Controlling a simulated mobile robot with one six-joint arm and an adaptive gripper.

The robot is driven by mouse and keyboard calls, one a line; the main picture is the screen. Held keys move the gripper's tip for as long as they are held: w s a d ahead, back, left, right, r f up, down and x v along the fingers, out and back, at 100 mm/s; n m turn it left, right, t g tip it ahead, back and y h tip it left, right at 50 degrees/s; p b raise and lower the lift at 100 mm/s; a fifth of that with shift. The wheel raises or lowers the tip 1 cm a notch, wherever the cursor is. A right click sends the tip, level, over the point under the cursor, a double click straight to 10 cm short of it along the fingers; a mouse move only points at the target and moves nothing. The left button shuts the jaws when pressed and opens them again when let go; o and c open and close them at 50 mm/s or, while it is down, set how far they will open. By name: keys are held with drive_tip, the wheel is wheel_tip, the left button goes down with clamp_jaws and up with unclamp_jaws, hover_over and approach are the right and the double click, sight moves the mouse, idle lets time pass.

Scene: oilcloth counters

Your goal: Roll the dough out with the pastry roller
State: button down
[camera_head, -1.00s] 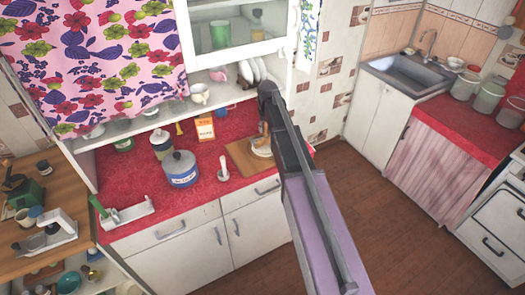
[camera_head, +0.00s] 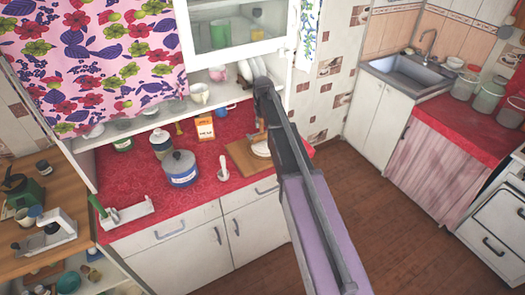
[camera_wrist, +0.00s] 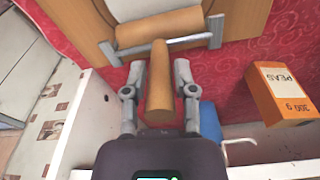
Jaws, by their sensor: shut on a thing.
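The pastry roller (camera_wrist: 158,28) has a wooden cylinder in a grey metal frame and a wooden handle. In the wrist view my gripper (camera_wrist: 159,73) is shut on that handle, one finger on each side. The cylinder lies over the pale dough (camera_wrist: 130,8), which is cut off by the picture's top edge. The dough also shows in the head view (camera_head: 262,149), on a wooden board (camera_head: 240,155). The board shows in the wrist view too (camera_wrist: 83,25). In the head view my arm hides most of the roller and the gripper.
A blue mug (camera_wrist: 210,123) is close to my gripper in the wrist view. A shelf with crockery overhangs behind.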

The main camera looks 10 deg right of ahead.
drive_tip(key=shift+s, duration=0.1)
drive_tip(key=s, duration=0.1)
drive_tip(key=s+d, duration=0.1)
drive_tip(key=s, duration=0.1)
idle(0.4)
drive_tip(key=shift+r, duration=0.15)
wheel_tip(320, 180, up, 6)
drive_tip(key=p, duration=0.6)
idle(0.3)
idle(0.4)
drive_tip(key=shift+f, duration=0.25)
